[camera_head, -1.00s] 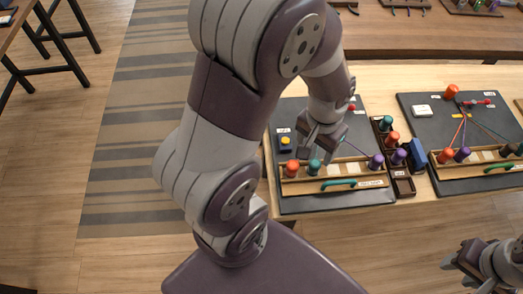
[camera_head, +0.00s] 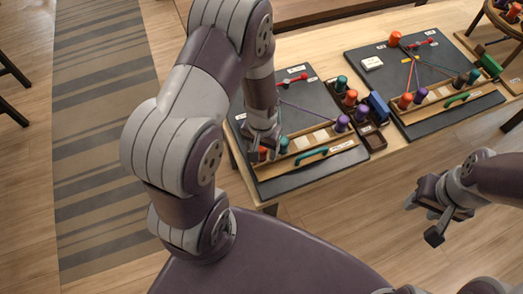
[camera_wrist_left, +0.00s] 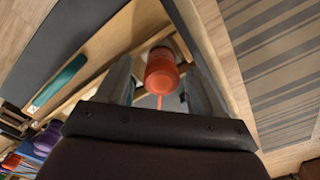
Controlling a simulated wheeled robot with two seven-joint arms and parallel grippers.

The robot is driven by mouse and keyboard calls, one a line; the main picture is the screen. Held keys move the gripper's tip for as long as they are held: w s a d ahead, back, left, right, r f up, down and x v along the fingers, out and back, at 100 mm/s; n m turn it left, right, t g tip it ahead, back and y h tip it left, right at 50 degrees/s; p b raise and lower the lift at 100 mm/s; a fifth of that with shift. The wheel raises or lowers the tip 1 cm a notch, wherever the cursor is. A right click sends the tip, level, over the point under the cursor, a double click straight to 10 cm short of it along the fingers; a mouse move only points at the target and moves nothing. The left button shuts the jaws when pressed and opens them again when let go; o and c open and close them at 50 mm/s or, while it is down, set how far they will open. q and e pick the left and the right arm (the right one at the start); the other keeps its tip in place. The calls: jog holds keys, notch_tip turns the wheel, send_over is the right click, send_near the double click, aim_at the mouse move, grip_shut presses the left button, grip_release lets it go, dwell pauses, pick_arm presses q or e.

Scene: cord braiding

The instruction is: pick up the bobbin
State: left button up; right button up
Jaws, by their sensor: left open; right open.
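My left gripper (camera_head: 262,151) is over the left end of the wooden rack on the left board (camera_head: 309,175). An orange bobbin (camera_head: 263,154) stands there, partly hidden by the fingers, with a teal bobbin (camera_head: 283,145) beside it. In the left wrist view the orange bobbin (camera_wrist_left: 162,73) lies between the open fingers, with a gap visible on either side. An orange cord hangs from it. A purple bobbin (camera_head: 342,124) stands at the rack's right end. My right gripper (camera_head: 421,219) is open and empty, away from the table at the right.
Bobbins stand in a dark divided tray (camera_head: 375,142) between the boards. A second board (camera_head: 413,130) at the right carries its own rack and cords. A green handle (camera_head: 311,154) sits on the left rack's front. Floor lies clear in front of the table.

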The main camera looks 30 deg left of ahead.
pick_arm(q)
jog(key=c, duration=1.1)
jog(key=shift+c, duration=0.2)
